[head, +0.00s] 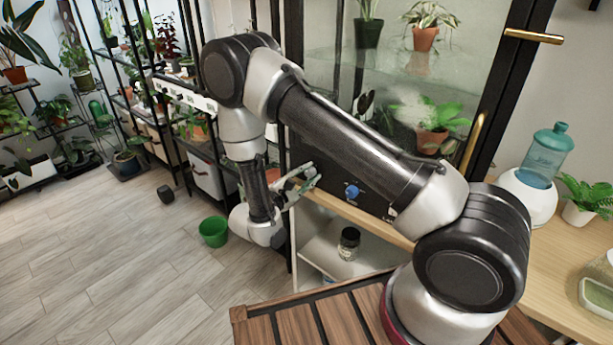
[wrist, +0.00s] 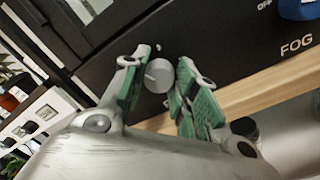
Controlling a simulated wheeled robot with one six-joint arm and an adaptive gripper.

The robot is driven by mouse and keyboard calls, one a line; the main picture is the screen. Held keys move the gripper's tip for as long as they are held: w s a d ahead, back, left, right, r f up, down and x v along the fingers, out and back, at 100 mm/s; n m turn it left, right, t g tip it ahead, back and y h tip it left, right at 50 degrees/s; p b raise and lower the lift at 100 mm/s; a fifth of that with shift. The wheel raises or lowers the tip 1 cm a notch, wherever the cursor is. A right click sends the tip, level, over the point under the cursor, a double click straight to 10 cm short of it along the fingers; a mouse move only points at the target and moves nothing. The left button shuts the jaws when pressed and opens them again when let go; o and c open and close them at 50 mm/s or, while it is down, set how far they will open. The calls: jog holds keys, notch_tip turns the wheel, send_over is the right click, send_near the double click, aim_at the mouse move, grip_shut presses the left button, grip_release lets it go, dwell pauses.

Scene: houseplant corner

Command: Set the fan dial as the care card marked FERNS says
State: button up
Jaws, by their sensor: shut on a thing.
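A grey round knob (wrist: 158,76) sits on the dark control panel (head: 325,188), with a small light mark on the panel just above it. I take it for the fan dial, but its label is not visible. My gripper (head: 303,178) reaches the panel from the left in the head view. In the wrist view its green-padded fingers are closed on the grey knob, one on each side. A blue knob (head: 352,191) marked FOG, with OFF beside it, is to the right, apart from my gripper. I cannot make out a care card marked FERNS.
A glass cabinet (head: 400,75) with potted plants rises above the panel. A wooden ledge (wrist: 250,95) runs below it. A dark jar (head: 349,243) stands on the shelf beneath. A green bucket (head: 213,231) is on the floor. Open floor lies to the left.

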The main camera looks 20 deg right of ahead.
dwell(0.4)
jog(key=o, duration=1)
jog(key=v, duration=1.2)
